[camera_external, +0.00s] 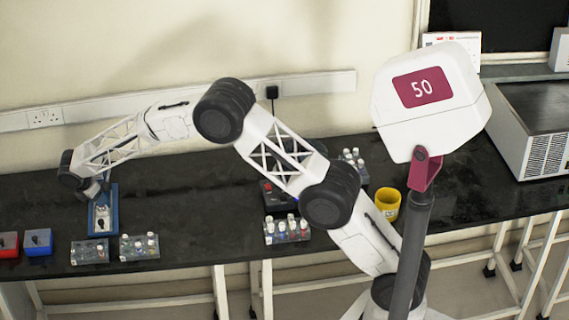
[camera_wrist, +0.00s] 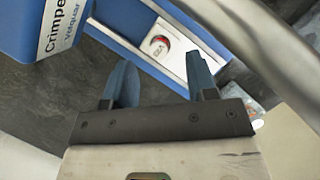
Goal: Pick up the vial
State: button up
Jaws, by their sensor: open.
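My gripper (camera_wrist: 161,80) is open in the wrist view, its two blue fingers apart with nothing between them. A small round piece with a red rim (camera_wrist: 160,47) lies just beyond the fingertips, set on a white plate of a blue device; I cannot tell whether it is a vial's cap or a knob. In the external view my arm reaches left, and its end hangs over a blue-framed device (camera_external: 114,222) on the bench. Small vials with white caps stand in clear racks (camera_external: 90,252) (camera_external: 139,246) (camera_external: 288,230). Which vial is meant is unclear.
A blue box lettered "Crimpe" (camera_wrist: 52,28) is beside the fingers, and a grey curved bar (camera_wrist: 272,52) crosses the right. Red (camera_external: 8,244) and blue (camera_external: 38,241) boxes stand far left. A yellow cup (camera_external: 387,203) stands right. The bench's middle is fairly clear.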

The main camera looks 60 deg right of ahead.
jog(key=shift+x, duration=1.85)
jog(key=shift+w, duration=0.1)
grip_shut()
jog(key=shift+r, duration=0.15)
jog(key=shift+r, duration=0.55)
notch_tip(320, 180, up, 2)
jog(key=shift+r, duration=0.1)
jog(key=a, duration=1.8)
